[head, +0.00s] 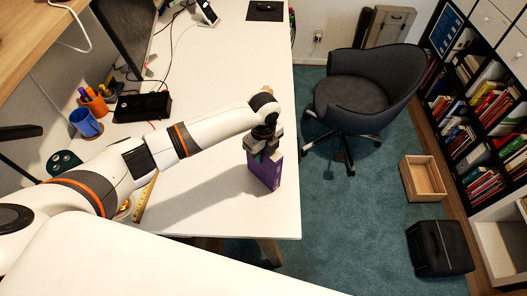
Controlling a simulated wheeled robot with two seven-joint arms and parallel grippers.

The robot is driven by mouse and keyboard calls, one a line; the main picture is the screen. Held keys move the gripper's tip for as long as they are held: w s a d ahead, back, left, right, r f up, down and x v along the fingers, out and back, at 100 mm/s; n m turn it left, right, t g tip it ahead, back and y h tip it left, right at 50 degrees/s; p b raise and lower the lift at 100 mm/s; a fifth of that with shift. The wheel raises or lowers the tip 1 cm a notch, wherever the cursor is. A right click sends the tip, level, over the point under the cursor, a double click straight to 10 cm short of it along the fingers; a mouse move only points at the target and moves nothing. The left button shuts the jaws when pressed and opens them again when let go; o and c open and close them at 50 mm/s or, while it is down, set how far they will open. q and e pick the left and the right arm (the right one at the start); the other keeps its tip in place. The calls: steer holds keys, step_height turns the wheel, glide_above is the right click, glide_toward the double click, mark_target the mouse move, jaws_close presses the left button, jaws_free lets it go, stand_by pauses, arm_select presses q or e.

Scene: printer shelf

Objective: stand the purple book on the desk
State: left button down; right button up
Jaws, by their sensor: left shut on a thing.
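The purple book (267,173) is upright on or just above the white desk (220,65), near its right edge. I cannot tell whether its lower edge touches the desk top. My left gripper (262,146) comes down over the book from above and is shut on its upper part. The gripper hides the top of the book. My right gripper is not in view.
A dark grey swivel chair (345,97) stands on the teal carpet right of the desk. A blue mug (85,122), an orange pen holder (94,103) and a black box (142,107) are at the desk's left. Its middle is mostly clear.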

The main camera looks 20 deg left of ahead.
arm_select(q)
steer(key=shift+f, duration=0.15)
steer(key=c, duration=1)
jaws_free()
steer(key=shift+c, duration=0.2)
steer(key=shift+s, duration=0.1)
step_height(320, 180, up, 12)
steer(key=shift+r+b, duration=0.1)
steer(key=shift+b, duration=1.1)
